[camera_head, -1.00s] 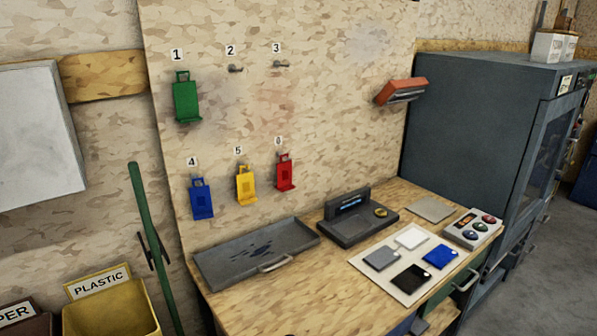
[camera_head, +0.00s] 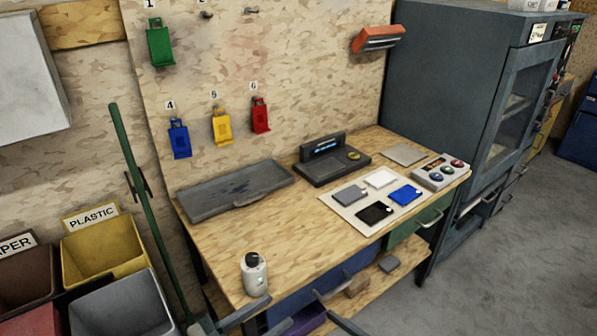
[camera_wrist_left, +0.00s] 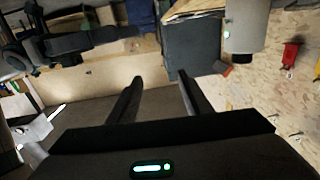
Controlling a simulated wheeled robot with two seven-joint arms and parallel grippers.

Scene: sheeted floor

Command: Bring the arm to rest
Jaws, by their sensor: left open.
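My left gripper (camera_head: 292,297) shows at the bottom of the head view, in front of the workbench's near edge. Its two dark fingers stand apart. In the left wrist view the gripper (camera_wrist_left: 160,86) is open, with nothing held between the fingers. The scene behind it looks upside down there. Most of my left arm is outside the head view. My right gripper is not seen.
A pale cylinder (camera_head: 255,276) stands on the workbench (camera_head: 290,225) close to my left gripper. A grey tray (camera_head: 205,203) and a card mat (camera_head: 340,208) lie farther back. Bins (camera_head: 105,251) stand left; open floor (camera_head: 500,275) is right.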

